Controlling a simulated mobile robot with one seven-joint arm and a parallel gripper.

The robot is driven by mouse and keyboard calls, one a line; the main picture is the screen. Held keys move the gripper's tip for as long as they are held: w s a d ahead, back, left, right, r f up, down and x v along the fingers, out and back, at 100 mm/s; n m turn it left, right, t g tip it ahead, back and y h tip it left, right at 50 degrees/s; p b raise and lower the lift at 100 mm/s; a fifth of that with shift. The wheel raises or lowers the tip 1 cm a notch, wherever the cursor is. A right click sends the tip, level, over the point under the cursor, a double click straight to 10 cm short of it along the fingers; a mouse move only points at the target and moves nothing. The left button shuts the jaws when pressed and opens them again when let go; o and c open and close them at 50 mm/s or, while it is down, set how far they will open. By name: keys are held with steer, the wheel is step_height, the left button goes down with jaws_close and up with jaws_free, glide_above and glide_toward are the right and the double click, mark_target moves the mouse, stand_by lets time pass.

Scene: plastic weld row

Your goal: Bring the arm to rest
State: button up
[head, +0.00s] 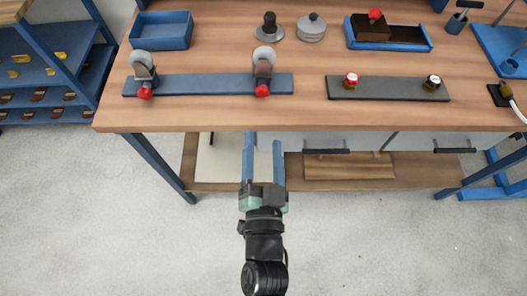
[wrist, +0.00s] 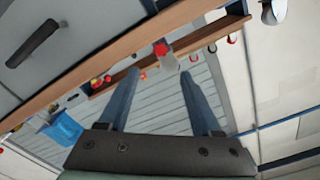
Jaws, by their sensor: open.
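My gripper (head: 263,146) is open and empty. In the head view it is in front of the workbench (head: 230,120), with its two blue fingers pointing toward the bench's front edge and apart from each other. In the wrist view the two fingers (wrist: 156,95) stand wide apart with nothing between them but distant background. My arm reaches up from the bottom of the head view and touches nothing visible.
The bench top holds a blue rail (head: 205,84) with two red-tipped clamps, a dark plate (head: 388,88) with two knobs, a blue bin (head: 161,30) and a blue tray (head: 388,33). Wood planks (head: 348,166) lie on the lower shelf. A blue rack (head: 50,65) stands left. The front floor is clear.

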steer(key=shift+s, duration=0.7)
steer(key=w+a+r+n+t+y, duration=0.1)
steer(key=w+a+r+n+t, duration=0.3)
steer(key=r, duration=1)
steer(key=w+d+r+n+t+y, duration=0.1)
steer(key=w+r, duration=0.4)
steer(key=r, duration=1)
steer(key=s+d+r+t+p, duration=0.1)
steer(key=s+r+p, duration=0.2)
steer(key=r, duration=1)
steer(key=s+r+n+t+h+p, duration=0.1)
steer(key=s+r+t+p, duration=0.1)
steer(key=r+p, duration=0.6)
steer(key=s+d+r+t+h+p, duration=0.1)
steer(key=s+r+p, duration=0.2)
steer(key=r, duration=1.7)
steer(key=p, duration=0.2)
steer(key=shift+s+d+n+p, duration=0.35)
steer(key=shift+n+p, duration=0.05)
